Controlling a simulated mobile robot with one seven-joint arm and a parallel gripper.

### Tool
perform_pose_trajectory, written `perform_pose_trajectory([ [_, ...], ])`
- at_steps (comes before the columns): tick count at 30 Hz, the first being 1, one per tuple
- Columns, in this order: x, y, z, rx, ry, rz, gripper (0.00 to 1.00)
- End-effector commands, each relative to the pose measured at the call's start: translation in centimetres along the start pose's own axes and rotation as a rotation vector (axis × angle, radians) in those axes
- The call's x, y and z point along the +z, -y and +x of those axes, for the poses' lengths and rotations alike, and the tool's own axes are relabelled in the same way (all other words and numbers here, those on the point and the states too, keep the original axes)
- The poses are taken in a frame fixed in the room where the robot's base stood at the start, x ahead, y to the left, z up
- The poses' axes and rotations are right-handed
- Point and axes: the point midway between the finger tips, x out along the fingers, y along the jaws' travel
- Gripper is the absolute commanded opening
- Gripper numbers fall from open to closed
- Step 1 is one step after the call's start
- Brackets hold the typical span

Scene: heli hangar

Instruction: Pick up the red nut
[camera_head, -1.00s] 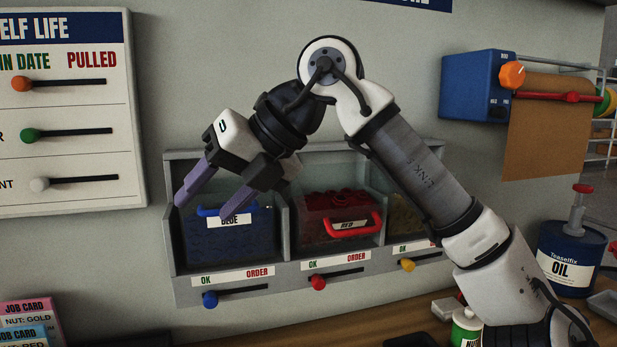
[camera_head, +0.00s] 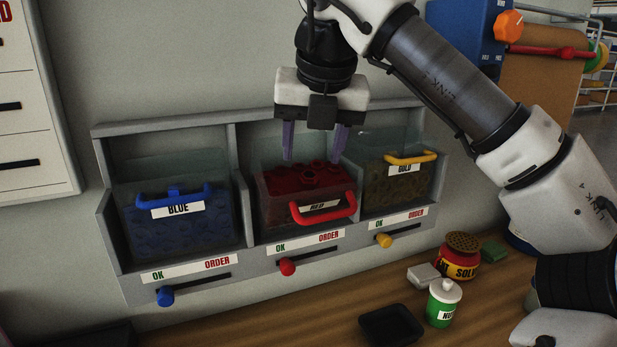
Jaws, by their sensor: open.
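Several red nuts (camera_head: 310,174) lie on top of the contents of the red bin (camera_head: 285,210), the middle one in the grey wall rack. Which single nut is meant I cannot tell. The bin has a red handle (camera_head: 324,210) and a label on its front. My gripper (camera_head: 315,155) points down over this bin, with its two purple fingers apart and nothing between them. The fingertips are near the height of the nuts, but I cannot tell whether they touch any. The back of the bin is partly hidden by my gripper.
The blue bin (camera_head: 178,228) stands at the left and the gold bin (camera_head: 398,185) at the right, with rack dividers between. Sliders run along the rack's front. A black tray (camera_head: 391,325), a green-labelled bottle (camera_head: 443,303) and a red tin (camera_head: 459,258) stand on the wooden bench.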

Motion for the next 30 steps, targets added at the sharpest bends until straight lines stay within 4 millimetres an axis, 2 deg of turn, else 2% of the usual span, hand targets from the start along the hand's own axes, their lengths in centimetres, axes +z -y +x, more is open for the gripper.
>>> perform_pose_trajectory([
  [5, 0.2, 0.0, 1.1, 0.001, -0.002, -0.001, 0.53],
  [14, 0.5, 0.2, 5.0, 0.002, -0.001, -0.001, 0.53],
  [22, 0.4, 0.2, 5.5, 0.001, 0.0, -0.001, 0.53],
  [23, 0.4, 0.2, 5.5, 0.001, 0.0, -0.001, 0.51],
  [30, 0.4, 0.2, 5.5, 0.001, 0.0, -0.001, 0.2],
])
